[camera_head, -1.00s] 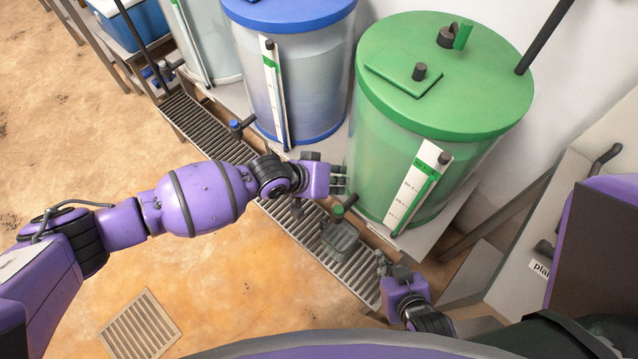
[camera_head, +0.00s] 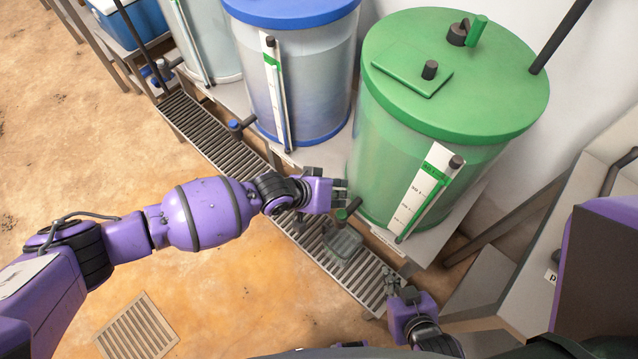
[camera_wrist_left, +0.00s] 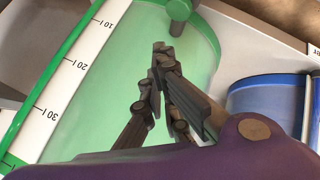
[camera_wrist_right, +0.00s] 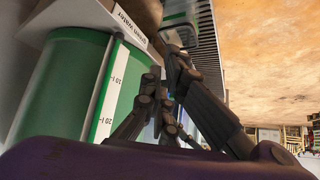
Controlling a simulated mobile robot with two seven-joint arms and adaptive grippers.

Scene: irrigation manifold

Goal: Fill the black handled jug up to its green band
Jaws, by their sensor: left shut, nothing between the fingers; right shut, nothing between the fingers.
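The jug (camera_head: 343,244) stands on the slatted drain grate below the green tank's tap. It looks grey-green and see-through; its handle, green band and fill level are too small to make out. The tap (camera_head: 342,215) has a green end and a dark lever, just above the jug. My left gripper (camera_head: 342,192) is shut and empty, just above the tap, beside the tank wall. In the left wrist view its fingers (camera_wrist_left: 158,52) are in front of the green tank. My right gripper (camera_head: 393,283) is shut and empty, right of the jug and apart from it.
The green tank (camera_head: 440,130) has a level gauge (camera_head: 425,195) on its front. A blue-lidded tank (camera_head: 300,75) with a blue tap (camera_head: 236,125) stands to its left, then a paler tank (camera_head: 205,40). The drain grate (camera_head: 205,135) runs along the front.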

